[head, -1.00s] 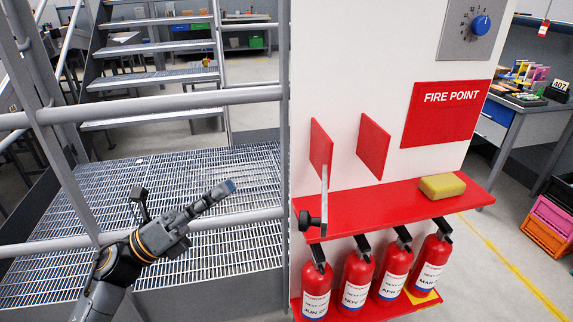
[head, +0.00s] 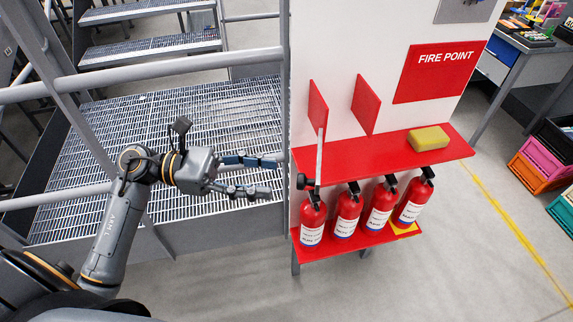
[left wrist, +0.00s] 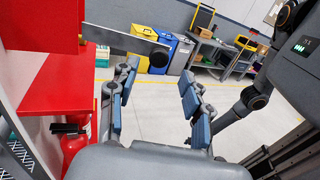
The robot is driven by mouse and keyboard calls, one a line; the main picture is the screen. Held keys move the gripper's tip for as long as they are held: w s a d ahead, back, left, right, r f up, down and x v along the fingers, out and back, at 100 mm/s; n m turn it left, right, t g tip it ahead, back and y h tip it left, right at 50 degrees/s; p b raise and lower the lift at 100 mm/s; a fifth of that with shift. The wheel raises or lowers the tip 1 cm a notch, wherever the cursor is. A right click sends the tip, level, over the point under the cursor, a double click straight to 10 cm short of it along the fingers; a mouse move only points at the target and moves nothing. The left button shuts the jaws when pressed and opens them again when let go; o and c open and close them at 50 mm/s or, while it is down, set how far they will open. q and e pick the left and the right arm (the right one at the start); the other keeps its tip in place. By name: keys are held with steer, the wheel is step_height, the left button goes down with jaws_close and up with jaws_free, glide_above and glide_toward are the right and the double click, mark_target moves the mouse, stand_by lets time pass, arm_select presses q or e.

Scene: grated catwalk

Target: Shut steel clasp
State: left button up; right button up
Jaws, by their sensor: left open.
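The steel clasp (head: 319,160) is a flat grey bar with a black knob (head: 302,181) at its near end. It juts forward from the left upright red plate (head: 317,103), over the left end of the red shelf (head: 385,149). In the left wrist view the bar (left wrist: 118,40) reaches from the red fitting, its knob (left wrist: 159,59) beyond the fingertips. My left gripper (head: 272,177) is open and empty, just left of the knob, with its fingers pointing right at it. It also shows in the left wrist view (left wrist: 160,72). My right gripper is not in view.
Several red extinguishers (head: 348,212) stand under the shelf. A yellow sponge (head: 429,138) lies on the shelf, right of a second red plate (head: 366,104). Grey railing (head: 180,60) and grating (head: 200,120) lie behind my left arm. The floor in front is clear.

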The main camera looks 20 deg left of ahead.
arm_select(q)
steer(key=p+x, duration=0.1)
steer(key=x, duration=0.3)
steer(key=shift+w+d+p, duration=0.1)
steer(key=shift+d+p, duration=0.25)
jaws_close()
